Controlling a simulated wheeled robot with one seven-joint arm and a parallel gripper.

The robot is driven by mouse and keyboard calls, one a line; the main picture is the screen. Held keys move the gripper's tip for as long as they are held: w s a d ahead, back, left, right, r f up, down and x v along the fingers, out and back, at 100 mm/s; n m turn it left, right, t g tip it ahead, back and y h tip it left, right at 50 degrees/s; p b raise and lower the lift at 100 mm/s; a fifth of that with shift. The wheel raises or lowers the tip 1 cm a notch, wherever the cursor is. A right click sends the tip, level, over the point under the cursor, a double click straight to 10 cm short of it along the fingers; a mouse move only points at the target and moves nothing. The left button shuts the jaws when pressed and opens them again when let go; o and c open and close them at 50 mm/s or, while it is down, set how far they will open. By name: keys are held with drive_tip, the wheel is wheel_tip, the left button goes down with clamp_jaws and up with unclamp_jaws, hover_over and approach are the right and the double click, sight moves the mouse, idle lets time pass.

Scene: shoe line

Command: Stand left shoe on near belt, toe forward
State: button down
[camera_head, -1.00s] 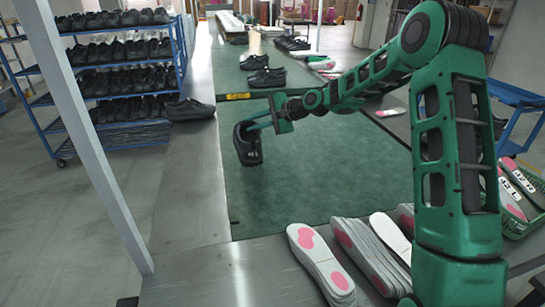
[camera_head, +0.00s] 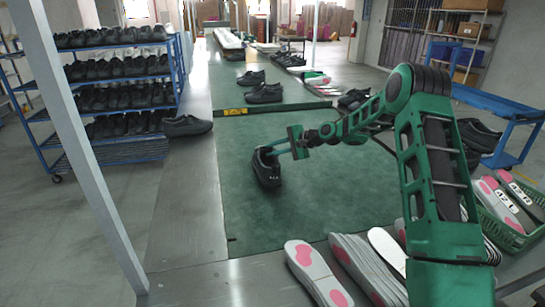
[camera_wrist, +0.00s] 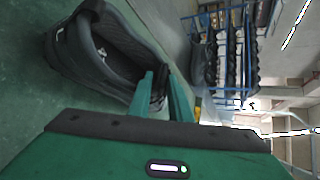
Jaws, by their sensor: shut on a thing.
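A black shoe (camera_head: 267,171) is over the near part of the green belt (camera_head: 315,215), left of its middle. Its heel faces me, its toe points away up the belt, and its opening faces up. I cannot tell whether the sole touches the belt. My gripper (camera_head: 271,151) is shut on the shoe's upper edge from the right. In the wrist view, the shoe (camera_wrist: 115,48) lies at upper left, with its opening visible.
A dark shoe (camera_head: 187,126) sits on the metal ledge at left, beside a blue shoe rack (camera_head: 120,152). Several black shoes (camera_head: 264,94) stand farther up the line. Pink-marked insoles (camera_head: 318,274) lie in front. The belt right of the held shoe is clear.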

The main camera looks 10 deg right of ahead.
wheel_tip(320, 180, down, 2)
drive_tip(key=shift+f, duration=0.1)
drive_tip(key=c, duration=1.6)
unclamp_jaws()
drive_tip(key=shift+f, duration=0.15)
drive_tip(key=shift+s, duration=0.1)
drive_tip(key=v, duration=1.2)
drive_tip(key=shift+d, duration=0.1)
